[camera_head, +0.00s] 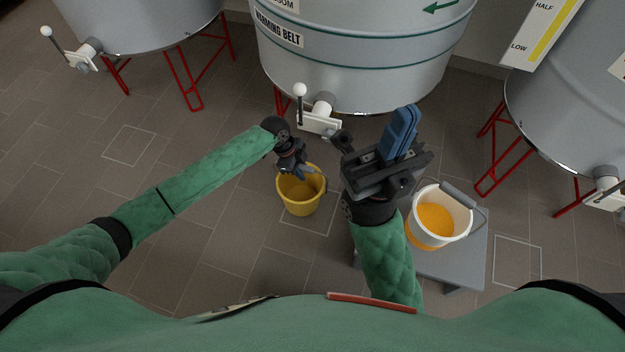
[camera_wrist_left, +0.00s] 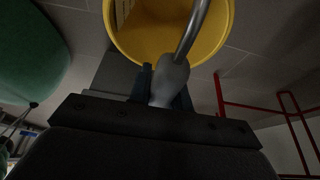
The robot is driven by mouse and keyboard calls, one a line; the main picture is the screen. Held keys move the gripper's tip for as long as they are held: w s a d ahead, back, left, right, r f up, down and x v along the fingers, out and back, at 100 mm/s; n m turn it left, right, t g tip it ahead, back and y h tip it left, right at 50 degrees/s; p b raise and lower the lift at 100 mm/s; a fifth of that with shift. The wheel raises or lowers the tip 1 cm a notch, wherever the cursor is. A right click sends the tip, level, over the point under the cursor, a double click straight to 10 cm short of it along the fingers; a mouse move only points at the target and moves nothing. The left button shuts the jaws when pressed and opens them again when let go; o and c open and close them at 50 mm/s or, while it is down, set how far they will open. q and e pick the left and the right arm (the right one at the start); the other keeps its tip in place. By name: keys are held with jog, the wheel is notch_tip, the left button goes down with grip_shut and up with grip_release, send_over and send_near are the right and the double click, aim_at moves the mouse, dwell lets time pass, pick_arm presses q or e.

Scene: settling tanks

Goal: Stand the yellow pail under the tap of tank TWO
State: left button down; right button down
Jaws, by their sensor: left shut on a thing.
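The yellow pail (camera_head: 300,206) is upright below and in front of the middle tank's tap (camera_head: 318,118). It overlaps a pale outlined square on the floor; I cannot tell whether it touches the floor. My left gripper (camera_head: 297,172) is shut on the grip of its handle, and the left wrist view shows the grip (camera_wrist_left: 170,84) between the fingers and the pail (camera_wrist_left: 150,40) beyond. No tank number is readable. My right gripper (camera_head: 402,130) is raised right of the tap, its blue fingers close together with nothing visible between them.
A white bucket (camera_head: 460,222) with orange contents stands on a low grey table (camera_head: 462,265) at right. Tanks on red legs stand left (camera_head: 140,22), middle (camera_head: 350,60) and right (camera_head: 560,110). Floor at left is clear, with another outlined square (camera_head: 128,146).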

aim_at(305, 167)
pick_arm(q)
jog(key=d, duration=0.1)
jog(key=s+d, duration=0.1)
jog(key=d, duration=0.1)
jog(key=shift+d, duration=0.3)
jog(key=shift+s+f+b, duration=0.1)
jog(key=shift+f+b, duration=0.75)
jog(key=shift+f, duration=0.9)
jog(key=c, duration=1.3)
grip_release()
jog(key=shift+f, duration=0.15)
jog(key=shift+p+v, duration=1.05)
jog(key=shift+v, duration=2.85)
jog(key=shift+d, duration=0.1)
